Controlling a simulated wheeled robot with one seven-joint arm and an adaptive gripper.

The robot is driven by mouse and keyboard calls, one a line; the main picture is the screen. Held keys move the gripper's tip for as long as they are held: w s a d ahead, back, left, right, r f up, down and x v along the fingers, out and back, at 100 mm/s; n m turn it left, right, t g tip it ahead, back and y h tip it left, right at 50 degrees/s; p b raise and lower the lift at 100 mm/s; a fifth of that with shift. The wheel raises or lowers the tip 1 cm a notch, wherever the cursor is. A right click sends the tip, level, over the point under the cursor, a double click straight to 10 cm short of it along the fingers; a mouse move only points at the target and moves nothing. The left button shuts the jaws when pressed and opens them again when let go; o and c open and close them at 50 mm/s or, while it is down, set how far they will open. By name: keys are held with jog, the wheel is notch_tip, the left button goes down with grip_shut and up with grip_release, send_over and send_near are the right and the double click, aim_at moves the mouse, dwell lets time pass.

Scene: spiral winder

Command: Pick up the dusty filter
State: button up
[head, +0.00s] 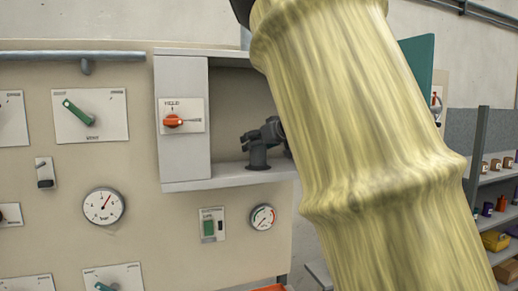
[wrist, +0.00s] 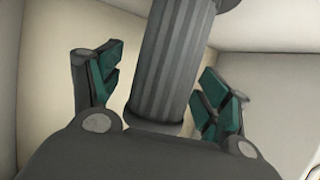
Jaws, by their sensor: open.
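The filter (wrist: 172,60) is a ribbed grey cylinder with a plain collar, seen close up in the wrist view. My gripper (wrist: 160,72) is open, with one teal-padded finger on each side of the filter. A gap shows between the filter and each finger, so no grip shows. In the head view, a dark short cylinder on a wider base, apparently the filter (head: 258,157), stands on the floor of an open cabinet niche. My gripper (head: 268,132) is a dark shape at its top. My yellow-sleeved arm hides the right of the niche.
The pale cabinet (head: 182,115) encloses the niche, with walls close around my gripper. An orange rotary switch (head: 174,121) is on its left front. Gauges and a green-handled switch (head: 80,112) are on the panel. Shelves (head: 494,178) with small containers stand at right.

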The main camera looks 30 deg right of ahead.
jog(key=shift+s+a+r, duration=0.1)
jog(key=shift+s, duration=0.05)
jog(key=shift+c, duration=0.6)
jog(key=c, duration=1)
jog(key=shift+c, duration=0.6)
